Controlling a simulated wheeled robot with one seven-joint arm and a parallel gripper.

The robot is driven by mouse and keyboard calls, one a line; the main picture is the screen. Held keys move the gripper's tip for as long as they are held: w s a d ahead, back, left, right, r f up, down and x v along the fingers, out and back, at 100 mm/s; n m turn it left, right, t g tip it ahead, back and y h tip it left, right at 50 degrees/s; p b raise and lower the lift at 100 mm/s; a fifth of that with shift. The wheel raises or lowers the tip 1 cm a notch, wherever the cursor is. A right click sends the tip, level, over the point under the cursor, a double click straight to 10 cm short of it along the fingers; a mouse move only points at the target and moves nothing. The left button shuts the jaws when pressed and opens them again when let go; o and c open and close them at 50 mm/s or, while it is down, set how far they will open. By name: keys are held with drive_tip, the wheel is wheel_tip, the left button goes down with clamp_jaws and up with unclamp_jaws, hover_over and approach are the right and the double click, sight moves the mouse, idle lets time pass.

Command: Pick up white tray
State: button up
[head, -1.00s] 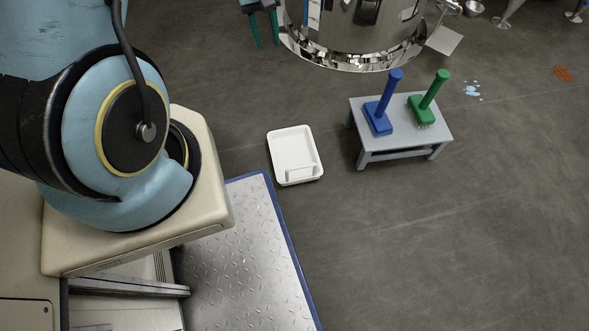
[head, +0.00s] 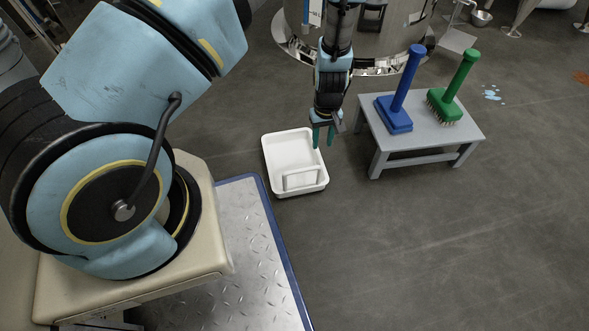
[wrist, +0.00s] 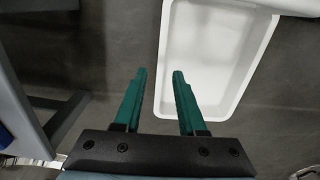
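The white tray (head: 284,148) lies on the dark floor in the head view, with a raised white block or handle (head: 300,178) at its near end. In the wrist view the tray (wrist: 215,50) fills the upper middle and right. My gripper (head: 323,138) hangs pointing down over the tray's right side in the head view.
A grey stool (head: 425,138) stands right of the tray, holding a blue brush (head: 400,95) and a green brush (head: 452,92). A shiny metal tank (head: 375,50) stands behind. A blue-edged metal plate (head: 235,255) lies nearer. Floor at the lower right is clear.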

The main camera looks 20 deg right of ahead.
sight(318, 157)
wheel_tip(318, 157, down, 4)
drive_tip(key=shift+f+b, duration=0.1)
drive_tip(key=shift+b, duration=0.65)
drive_tip(key=f+b, duration=0.2)
drive_tip(key=f, duration=0.1)
drive_tip(key=f+b, duration=0.1)
drive_tip(key=f, duration=0.1)
drive_tip(key=shift+a+b, duration=0.3)
drive_tip(key=shift+b, duration=0.1)
clamp_jaws()
idle(0.4)
